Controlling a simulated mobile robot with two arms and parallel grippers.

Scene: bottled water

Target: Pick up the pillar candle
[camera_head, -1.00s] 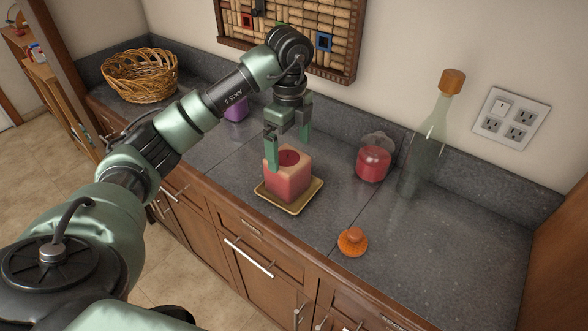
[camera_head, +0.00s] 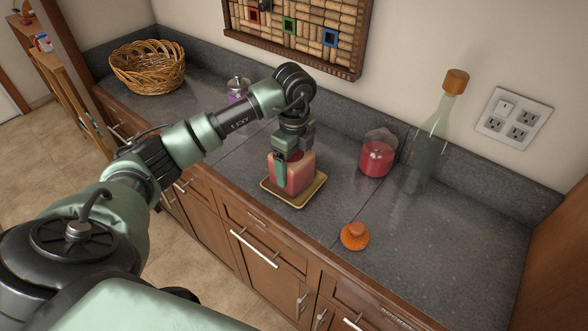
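The pillar candle (camera_head: 299,178) is a square, pink-red block standing upright on a small gold-rimmed tray (camera_head: 296,202) on the counter. My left gripper (camera_head: 291,166) has come down over the candle from above. Its near finger lies along the candle's front left side; the far finger is mostly hidden behind the candle and the gripper body. The fingers are apart with the candle between them, but I cannot tell whether they press on it. The candle's top is largely covered by the gripper. My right gripper is not in view.
A red glass jar (camera_head: 376,158) and a tall corked bottle (camera_head: 430,145) stand right of the candle. An orange knobbed lid (camera_head: 354,236) lies near the front edge. A purple jar (camera_head: 238,90) stands behind my arm, and a wicker basket (camera_head: 148,70) sits far left. The right counter is clear.

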